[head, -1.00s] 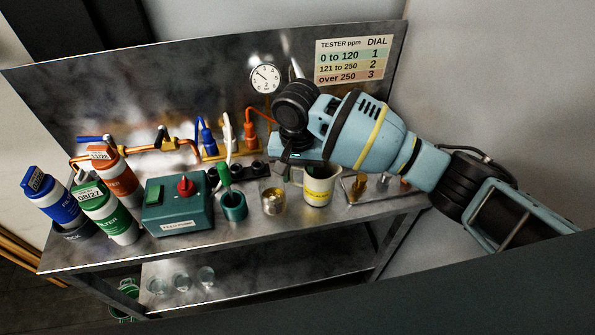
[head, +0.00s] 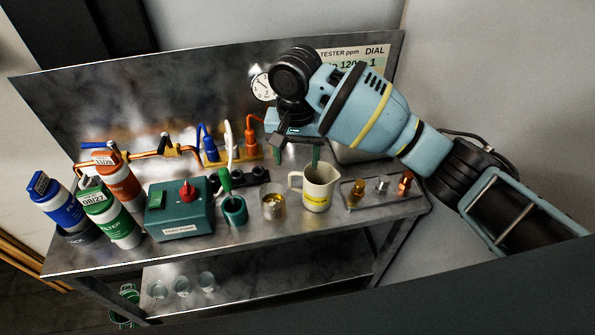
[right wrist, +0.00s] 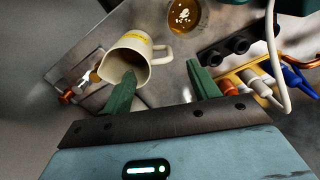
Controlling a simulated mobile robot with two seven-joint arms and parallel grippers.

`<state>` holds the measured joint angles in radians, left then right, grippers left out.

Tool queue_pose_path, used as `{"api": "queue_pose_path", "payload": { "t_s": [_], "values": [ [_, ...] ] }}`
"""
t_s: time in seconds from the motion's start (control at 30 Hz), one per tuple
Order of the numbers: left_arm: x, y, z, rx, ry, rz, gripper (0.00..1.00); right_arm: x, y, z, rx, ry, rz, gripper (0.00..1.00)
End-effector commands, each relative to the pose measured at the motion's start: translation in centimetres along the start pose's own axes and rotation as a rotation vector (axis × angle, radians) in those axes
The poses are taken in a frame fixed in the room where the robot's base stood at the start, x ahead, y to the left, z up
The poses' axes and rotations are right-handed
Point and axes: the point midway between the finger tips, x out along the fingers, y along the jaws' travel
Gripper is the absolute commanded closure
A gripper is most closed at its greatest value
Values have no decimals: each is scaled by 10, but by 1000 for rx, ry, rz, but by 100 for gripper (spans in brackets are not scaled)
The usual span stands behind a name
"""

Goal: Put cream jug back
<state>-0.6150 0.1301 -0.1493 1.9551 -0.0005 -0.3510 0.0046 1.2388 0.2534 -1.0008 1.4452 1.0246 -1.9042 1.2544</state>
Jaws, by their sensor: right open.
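The cream jug (head: 318,190) stands upright on the steel bench, with its yellow label facing front and its handle to the left. It also shows in the right wrist view (right wrist: 132,47), its open mouth toward the camera. My right gripper (head: 298,155) is open and empty, above and behind the jug. In the right wrist view the left finger overlaps the jug's rim, and the other finger is over bare bench; I cannot tell whether that finger touches the rim. My left gripper is not in view.
A clear cup with brass-coloured contents (head: 273,204) and a teal pot (head: 234,211) stand left of the jug. A metal tray with small fittings (head: 381,187) lies to the right. A teal pump box (head: 178,212) and filter bottles (head: 110,213) are farther left.

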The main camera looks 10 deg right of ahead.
Motion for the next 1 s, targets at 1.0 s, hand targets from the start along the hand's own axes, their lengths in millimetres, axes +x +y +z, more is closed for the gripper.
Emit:
{"api": "queue_pose_path", "payload": {
  "t_s": [1.0],
  "values": [
    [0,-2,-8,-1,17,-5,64,-43,0,0,0,-2,1,40]
  ]
}}
